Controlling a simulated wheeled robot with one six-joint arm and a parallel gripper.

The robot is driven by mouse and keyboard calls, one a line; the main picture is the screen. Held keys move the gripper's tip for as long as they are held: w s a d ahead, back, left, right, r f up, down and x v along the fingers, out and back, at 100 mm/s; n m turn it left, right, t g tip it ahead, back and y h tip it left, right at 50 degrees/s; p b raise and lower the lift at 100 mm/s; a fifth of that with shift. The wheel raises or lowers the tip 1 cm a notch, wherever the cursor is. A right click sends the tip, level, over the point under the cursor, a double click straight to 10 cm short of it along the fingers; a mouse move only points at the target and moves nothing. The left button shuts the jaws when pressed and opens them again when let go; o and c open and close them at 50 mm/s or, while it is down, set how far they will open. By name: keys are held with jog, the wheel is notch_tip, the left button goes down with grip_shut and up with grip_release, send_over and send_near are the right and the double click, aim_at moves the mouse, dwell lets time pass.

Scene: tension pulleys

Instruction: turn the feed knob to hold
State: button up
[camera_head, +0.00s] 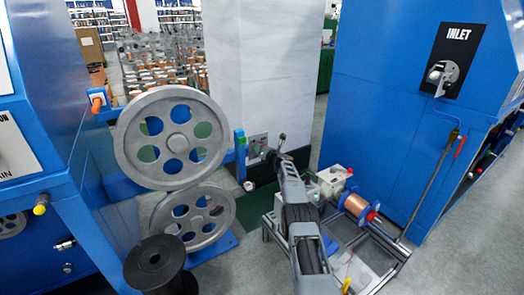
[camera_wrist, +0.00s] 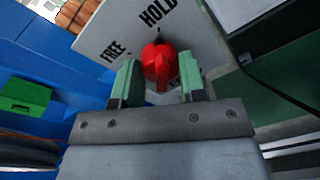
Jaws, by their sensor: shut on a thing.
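The red feed knob (camera_wrist: 158,62) sits on a pale plate (camera_wrist: 118,28) in the wrist view. In the head view my gripper (camera_head: 270,154) reaches the small grey panel (camera_head: 257,146); the knob is hidden there.
Two grey spoked pulleys (camera_head: 172,138) stand left of the panel, with a black spool (camera_head: 160,265) in front. A frame with a copper spool (camera_head: 355,206) stands right of my arm. A blue INLET cabinet (camera_head: 400,110) is at the right.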

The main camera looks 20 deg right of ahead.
jog(key=shift+a, duration=0.1)
jog(key=o, duration=0.9)
jog(key=shift+s+r, duration=0.1)
jog(key=shift+s, duration=0.05)
jog(key=p+v, duration=0.4)
jog(key=v, duration=0.9)
jog(key=shift+s, duration=0.25)
